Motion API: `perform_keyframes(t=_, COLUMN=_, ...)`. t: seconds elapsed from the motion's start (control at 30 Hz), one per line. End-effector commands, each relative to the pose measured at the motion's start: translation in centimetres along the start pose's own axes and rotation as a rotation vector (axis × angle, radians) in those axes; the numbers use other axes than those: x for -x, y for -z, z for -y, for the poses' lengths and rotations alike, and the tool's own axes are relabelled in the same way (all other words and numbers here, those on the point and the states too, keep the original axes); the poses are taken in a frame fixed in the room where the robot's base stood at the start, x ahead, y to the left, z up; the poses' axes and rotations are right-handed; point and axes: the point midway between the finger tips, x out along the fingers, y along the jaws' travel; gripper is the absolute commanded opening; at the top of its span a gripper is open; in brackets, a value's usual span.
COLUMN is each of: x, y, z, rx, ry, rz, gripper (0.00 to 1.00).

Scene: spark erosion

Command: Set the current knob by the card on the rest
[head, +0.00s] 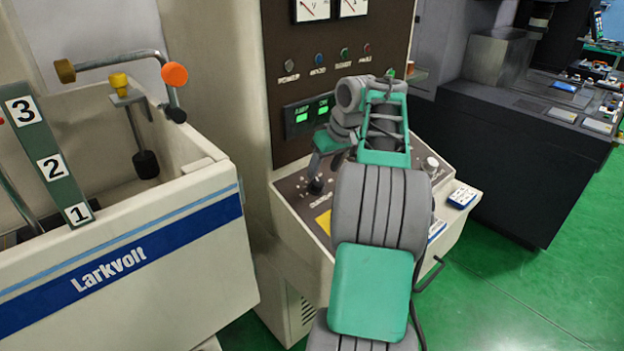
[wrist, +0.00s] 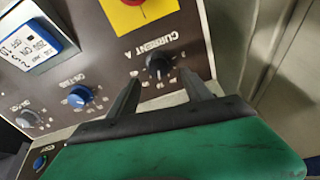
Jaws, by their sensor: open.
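The black current knob (wrist: 158,66) is on the sloped dark panel in the wrist view, beside the upside-down label "CURRENT A". A ring of small scale marks surrounds it; I cannot read its setting. My gripper (wrist: 162,82) is open, its two dark fingers apart on either side of the knob's near side, with nothing between them. I cannot tell whether they touch it. In the head view the knob (head: 315,186) shows just below my gripper. A white card with blue edges (wrist: 28,40) shows upside down at the left of the wrist view, with "350", "ON" and "OFF 10" partly readable.
A red button on a yellow plate (wrist: 150,15) lies beyond the knob. A blue knob (wrist: 80,96) and a white knob (wrist: 28,118) share the panel. Lit green displays (head: 307,115) are above the panel.

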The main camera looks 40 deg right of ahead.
Motion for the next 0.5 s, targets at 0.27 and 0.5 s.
perform_keyframes(t=0.27, x=-5.2, y=-0.1, z=-0.1, rx=-0.004, ry=0.001, rz=0.001, gripper=0.58)
perform_keyframes(t=0.5, x=-6.5, y=-0.1, z=0.0, rx=-0.003, ry=-0.002, rz=0.000, gripper=0.58)
